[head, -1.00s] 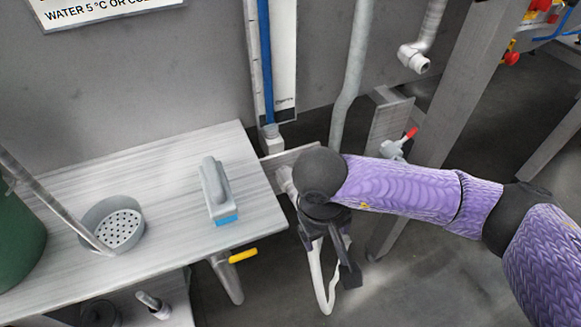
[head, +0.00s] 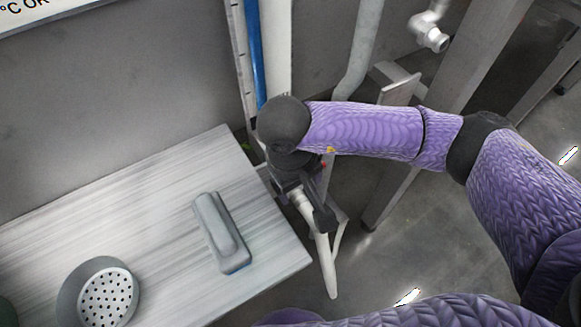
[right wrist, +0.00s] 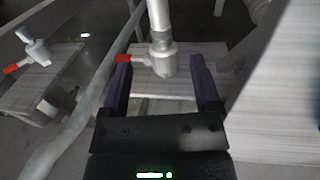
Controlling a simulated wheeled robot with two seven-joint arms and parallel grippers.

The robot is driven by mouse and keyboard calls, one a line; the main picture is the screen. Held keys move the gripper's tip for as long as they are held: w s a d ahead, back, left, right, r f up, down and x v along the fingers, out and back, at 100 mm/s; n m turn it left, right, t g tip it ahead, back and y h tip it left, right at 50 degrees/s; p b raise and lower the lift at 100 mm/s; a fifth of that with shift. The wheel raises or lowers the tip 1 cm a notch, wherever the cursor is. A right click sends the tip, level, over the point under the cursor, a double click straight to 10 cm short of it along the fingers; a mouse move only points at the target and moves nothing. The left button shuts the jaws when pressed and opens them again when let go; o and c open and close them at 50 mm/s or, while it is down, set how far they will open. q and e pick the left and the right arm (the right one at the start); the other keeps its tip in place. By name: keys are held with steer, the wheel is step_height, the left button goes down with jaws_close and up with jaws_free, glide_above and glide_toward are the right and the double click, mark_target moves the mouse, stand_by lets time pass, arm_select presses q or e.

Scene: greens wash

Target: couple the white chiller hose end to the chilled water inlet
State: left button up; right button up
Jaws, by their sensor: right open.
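My right gripper (head: 308,212) points down beside the table's right end, at a white hose (head: 325,262) that hangs in a loop below it. In the right wrist view the gripper (right wrist: 161,82) is open. A pale hose end with a wider collar (right wrist: 160,57) lies between its two dark fingers, with a gap showing on both sides. A red handle (right wrist: 123,58) shows just left of that collar; I cannot tell whether they are joined. I cannot tell which fitting is the chilled water inlet. My left gripper is out of view.
A grey table (head: 165,225) carries a grey-blue brush (head: 222,232) and a perforated strainer (head: 105,298). A pipe elbow (head: 430,35) juts in at the upper right. Another red-handled valve (right wrist: 32,50) shows at left in the wrist view.

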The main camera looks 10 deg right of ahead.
mark_target(307, 208)
steer(key=f, duration=0.3)
steer(key=d+f+b, duration=0.1)
steer(key=f, duration=0.2)
steer(key=f+b, duration=0.1)
steer(key=f, duration=0.2)
steer(key=shift+w+d+f, duration=0.15)
steer(key=shift+d+f, duration=0.1)
steer(key=shift+f, duration=0.1)
jaws_close()
steer(key=shift+s+d, duration=0.1)
steer(key=shift+s, duration=0.1)
steer(key=shift+s+d+r+p, duration=0.1)
steer(key=shift+s+d+p, duration=0.1)
steer(key=shift+s+p, duration=0.35)
steer(key=shift+s+d+p, duration=0.2)
steer(key=shift+s+p, duration=0.15)
steer(key=shift+s, duration=0.25)
steer(key=shift+s+d+p, duration=0.3)
steer(key=shift+s, duration=0.4)
steer(key=shift+s+d+p, duration=0.25)
steer(key=shift+s+p, duration=0.05)
steer(key=shift+s, duration=0.4)
